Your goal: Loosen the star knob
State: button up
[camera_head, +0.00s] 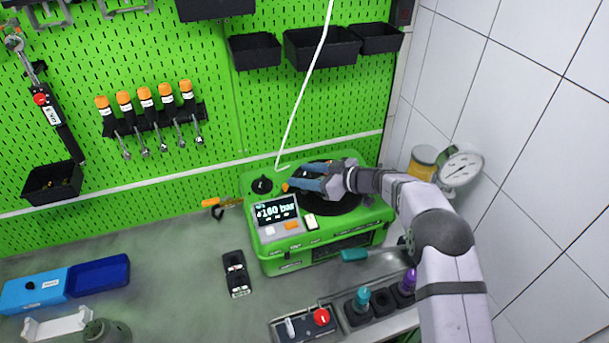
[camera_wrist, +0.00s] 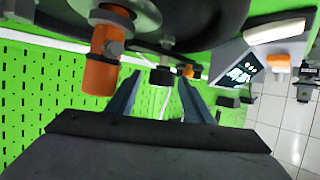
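A black knob (camera_head: 262,185), which looks like the star knob, sits on the top left of the green pump testbench (camera_head: 285,268). My gripper (camera_head: 290,182) is over the testbench, with its blue-grey fingers pointing left, a short way to the right of that knob. In the wrist view my gripper (camera_wrist: 162,88) is open, its two fingers apart and holding nothing. A dark knob-like part (camera_wrist: 160,76) shows ahead between the fingertips; I cannot tell surely that it is the star knob. It appears apart from the fingers.
An orange-tipped fitting (camera_wrist: 101,65) is close by the fingers in the wrist view. The display (camera_head: 276,212) reads about 160 bar. A pressure gauge (camera_head: 460,165) stands right of the testbench. A white hose (camera_head: 305,85) hangs behind. A black holder (camera_head: 236,273) lies on the bench.

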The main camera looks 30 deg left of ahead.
jog(key=shift+f, duration=0.15)
jog(key=shift+a+m+t+b, duration=0.1)
jog(key=shift+m+t+b, duration=0.25)
jog(key=shift+b, duration=0.25)
jog(key=shift+f+m+t+b, duration=0.2)
jog(key=shift+m+t+b, duration=0.2)
jog(key=shift+b, duration=0.6)
jog(key=m+t+b, duration=0.1)
jog(key=t+b, duration=0.1)
jog(key=b, duration=0.2)
jog(key=shift+s+f+m+h, duration=0.1)
jog(key=shift+m+h, duration=0.15)
jog(key=shift+h, duration=0.15)
jog(key=m+t+b, duration=0.1)
jog(key=b, duration=0.4)
jog(key=shift+t+h, duration=0.25)
jog(key=shift+h, duration=0.15)
jog(key=shift+m, duration=0.3)
jog(key=v, duration=0.2)
jog(key=b+v, duration=0.1)
jog(key=v, duration=0.4)
jog(key=shift+r, duration=0.3)
jog(key=s+a+r+n+g+y+p, duration=0.1)
jog(key=s+a+r+n+g+y, duration=0.2)
jog(key=s+a+r+n+g, duration=0.1)
jog(key=s+r+n+g, duration=0.1)
jog(key=n, duration=0.1)
jog(key=shift+s+r+n, duration=0.15)
jog(key=shift+s+n, duration=0.05)
jog(key=shift+n, duration=0.1)
